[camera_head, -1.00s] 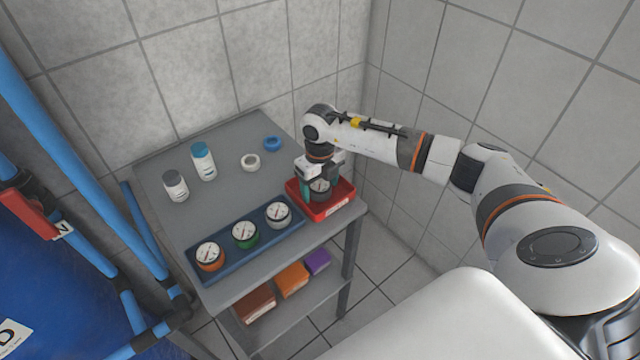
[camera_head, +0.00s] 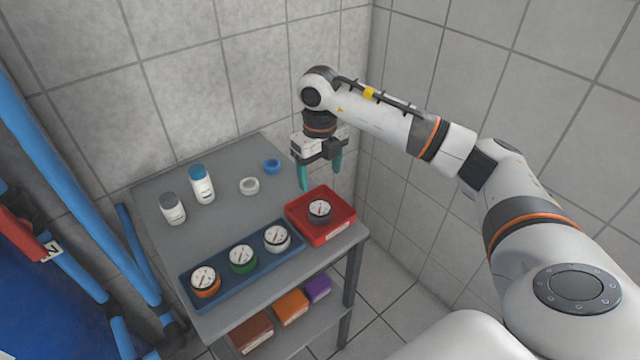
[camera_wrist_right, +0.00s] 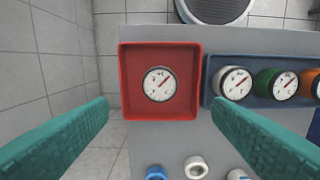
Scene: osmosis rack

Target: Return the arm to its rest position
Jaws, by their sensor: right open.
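My right gripper (camera_head: 320,172) is open and empty, with its teal fingers pointing down above the back edge of the red tray (camera_head: 346,226). In the right wrist view the two fingers (camera_wrist_right: 160,125) stand wide apart with nothing between them. A dark-rimmed gauge (camera_head: 320,209) lies face up in the red tray; it also shows in the right wrist view (camera_wrist_right: 159,84), clear of the fingers. My right arm reaches in from the right over the grey cart (camera_head: 225,225). My left gripper does not show.
A blue tray (camera_head: 217,284) holds orange, green and white gauges. Two bottles (camera_head: 202,184), a white ring (camera_head: 249,186) and a blue ring (camera_head: 272,166) stand behind it. Boxes lie on the lower shelf (camera_head: 323,316). Tiled walls (camera_head: 440,140) close the back and right; blue pipes (camera_head: 75,190) stand left.

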